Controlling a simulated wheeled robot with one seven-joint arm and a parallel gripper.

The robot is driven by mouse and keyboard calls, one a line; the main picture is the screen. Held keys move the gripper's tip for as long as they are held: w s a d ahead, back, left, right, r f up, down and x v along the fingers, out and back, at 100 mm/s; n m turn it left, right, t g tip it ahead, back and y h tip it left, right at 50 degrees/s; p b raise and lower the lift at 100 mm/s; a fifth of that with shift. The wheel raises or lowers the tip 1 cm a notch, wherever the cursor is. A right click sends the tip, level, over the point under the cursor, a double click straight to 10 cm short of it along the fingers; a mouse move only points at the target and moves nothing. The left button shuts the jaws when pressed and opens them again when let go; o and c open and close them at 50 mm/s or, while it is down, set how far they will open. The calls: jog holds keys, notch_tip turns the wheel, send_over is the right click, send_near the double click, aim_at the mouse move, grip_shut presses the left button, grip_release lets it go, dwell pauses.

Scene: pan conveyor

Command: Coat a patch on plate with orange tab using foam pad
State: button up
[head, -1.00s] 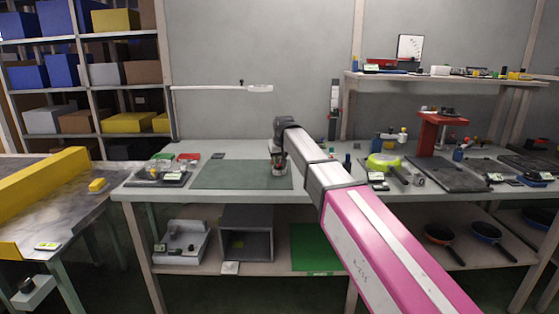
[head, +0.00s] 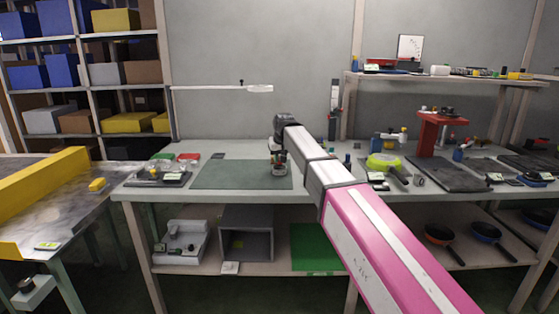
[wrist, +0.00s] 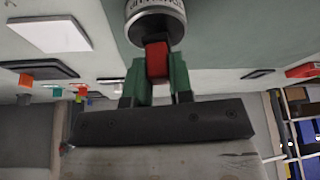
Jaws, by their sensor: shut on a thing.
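My gripper (head: 279,158) is over the right part of the green mat on the workbench. In the wrist view my gripper (wrist: 158,72) has its green fingers closed on a red block-like piece (wrist: 157,58). A metal cylinder with dark lettering (wrist: 155,27) is right at the end of this red piece; I cannot tell whether they are one thing. No foam face shows, so I cannot confirm the foam pad. An orange tab (wrist: 25,79) shows by a dark-edged flat plate (wrist: 40,67) at the left of the wrist view.
The green mat (head: 225,175) is largely bare. Dark trays with small items (head: 160,177) lie left of it. A lime-green round item (head: 383,161) and a red stand (head: 437,130) are to the right. A conveyor with a yellow rail (head: 45,185) is at far left.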

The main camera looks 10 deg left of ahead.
jog(key=shift+r, duration=3)
